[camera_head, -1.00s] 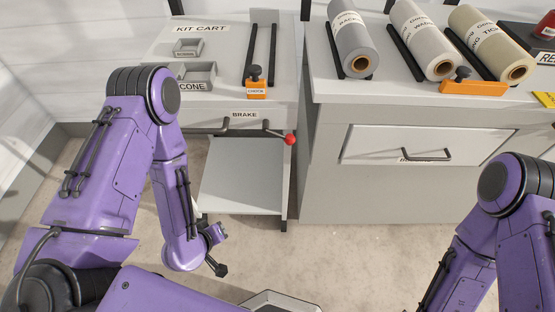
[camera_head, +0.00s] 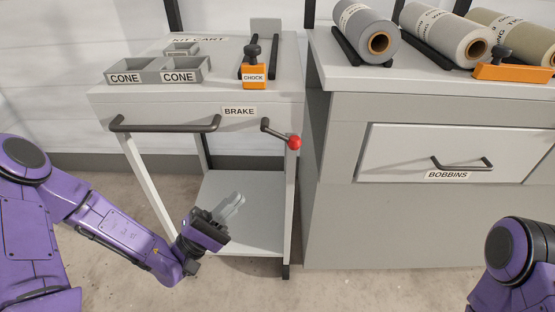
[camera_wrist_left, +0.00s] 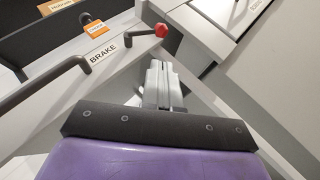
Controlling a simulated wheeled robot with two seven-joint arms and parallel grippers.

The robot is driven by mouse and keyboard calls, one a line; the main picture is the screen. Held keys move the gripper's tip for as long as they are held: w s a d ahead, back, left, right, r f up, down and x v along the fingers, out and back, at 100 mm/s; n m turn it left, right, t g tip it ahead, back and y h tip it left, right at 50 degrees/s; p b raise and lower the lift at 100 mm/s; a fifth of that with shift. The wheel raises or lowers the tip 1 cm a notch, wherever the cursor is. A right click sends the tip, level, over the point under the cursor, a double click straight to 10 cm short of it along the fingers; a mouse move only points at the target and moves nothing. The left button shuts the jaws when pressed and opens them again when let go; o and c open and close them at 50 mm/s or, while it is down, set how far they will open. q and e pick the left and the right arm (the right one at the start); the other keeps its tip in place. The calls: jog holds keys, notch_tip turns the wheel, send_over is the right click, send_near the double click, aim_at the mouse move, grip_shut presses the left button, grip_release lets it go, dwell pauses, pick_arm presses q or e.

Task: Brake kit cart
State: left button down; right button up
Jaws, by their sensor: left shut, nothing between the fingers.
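The kit cart (camera_head: 200,98) stands at the left of the head view, with a dark push handle (camera_head: 165,125) along its front. The brake lever (camera_head: 277,133), with a red knob (camera_head: 294,142), sits at the cart's front right beside the BRAKE label (camera_head: 239,111). In the left wrist view the red knob (camera_wrist_left: 161,30) is beyond the fingers. My left gripper (camera_head: 236,203) is shut and empty, in front of the cart below the lever, apart from it. It shows in the wrist view (camera_wrist_left: 161,70). My right gripper is out of view; only part of my right arm shows.
On the cart top are cone trays (camera_head: 158,77) and an orange chock (camera_head: 254,77). The cart has a lower shelf (camera_head: 255,228). A counter with a BOBBINS drawer (camera_head: 400,150) and fabric rolls (camera_head: 368,32) stands close at the right. The floor in front is clear.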

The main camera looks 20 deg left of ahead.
aim_at(281, 135)
pick_arm(q)
jog(key=x, duration=1.3)
jog(key=shift+w+d+r+p, duration=0.2)
jog(key=shift+d+r+p, duration=0.05)
jog(key=shift+p, duration=0.15)
